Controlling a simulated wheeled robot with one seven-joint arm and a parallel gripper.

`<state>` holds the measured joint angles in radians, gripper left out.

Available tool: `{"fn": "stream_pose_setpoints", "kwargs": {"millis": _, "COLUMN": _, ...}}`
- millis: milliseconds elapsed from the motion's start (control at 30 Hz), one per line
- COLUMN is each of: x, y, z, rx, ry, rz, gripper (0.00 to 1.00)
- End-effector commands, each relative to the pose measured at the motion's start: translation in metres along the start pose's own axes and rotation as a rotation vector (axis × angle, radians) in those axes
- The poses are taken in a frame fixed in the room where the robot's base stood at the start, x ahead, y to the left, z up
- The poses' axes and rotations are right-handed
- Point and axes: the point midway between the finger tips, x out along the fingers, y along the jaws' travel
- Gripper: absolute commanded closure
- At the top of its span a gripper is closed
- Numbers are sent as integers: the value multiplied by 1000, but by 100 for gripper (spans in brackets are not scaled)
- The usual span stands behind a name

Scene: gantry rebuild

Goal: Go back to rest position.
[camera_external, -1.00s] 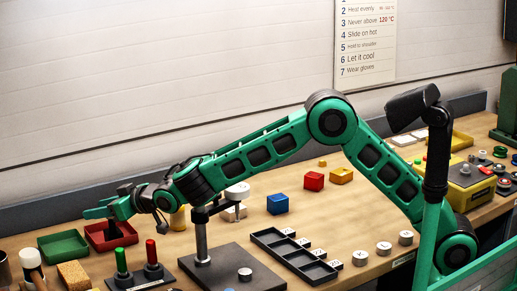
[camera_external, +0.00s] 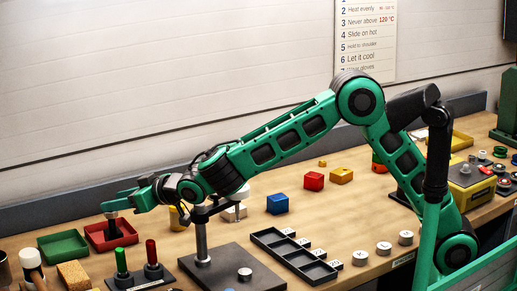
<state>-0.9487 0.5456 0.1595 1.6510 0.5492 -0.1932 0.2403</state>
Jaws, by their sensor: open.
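My gripper (camera_external: 118,203) is at the left end of my green arm, held level above and just behind the red tray (camera_external: 97,242). Its fingers point left and are open. A dark piece (camera_external: 113,230) stands in the red tray below the fingers; I cannot tell whether they touch it. The arm stretches from its base at the right across the back of the workbench.
A green tray (camera_external: 62,248) lies left of the red one. A stand with a post (camera_external: 201,241), green and red handles (camera_external: 121,262) and a sponge (camera_external: 73,275) stand in front. Blue (camera_external: 277,204) and red (camera_external: 313,181) blocks lie mid-bench. A black slotted tray (camera_external: 290,257) lies at centre front.

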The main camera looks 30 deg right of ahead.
Motion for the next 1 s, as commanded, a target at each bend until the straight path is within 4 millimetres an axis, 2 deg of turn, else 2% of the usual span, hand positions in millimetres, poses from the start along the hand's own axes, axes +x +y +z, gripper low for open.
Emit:
{"fn": "stream_pose_setpoints", "kwargs": {"millis": 433, "x": 0, "y": 0, "z": 0, "rx": 0, "ry": 0, "rz": 0, "gripper": 56}}
{"fn": "stream_pose_setpoints", "kwargs": {"millis": 567, "x": -2, "y": 8, "z": -10, "rx": 7, "ry": 11, "rz": 5, "gripper": 56}}
{"fn": "stream_pose_setpoints", "kwargs": {"millis": 667, "x": -7, "y": 24, "z": -36, "rx": 21, "ry": 40, "rz": 14, "gripper": 56}}
{"fn": "stream_pose_setpoints", "kwargs": {"millis": 967, "x": -42, "y": 97, "z": -143, "rx": 55, "ry": 171, "rz": 62, "gripper": 56}}
{"fn": "stream_pose_setpoints", "kwargs": {"millis": 1000, "x": -44, "y": 117, "z": -132, "rx": 49, "ry": 137, "rz": 87, "gripper": 56}}
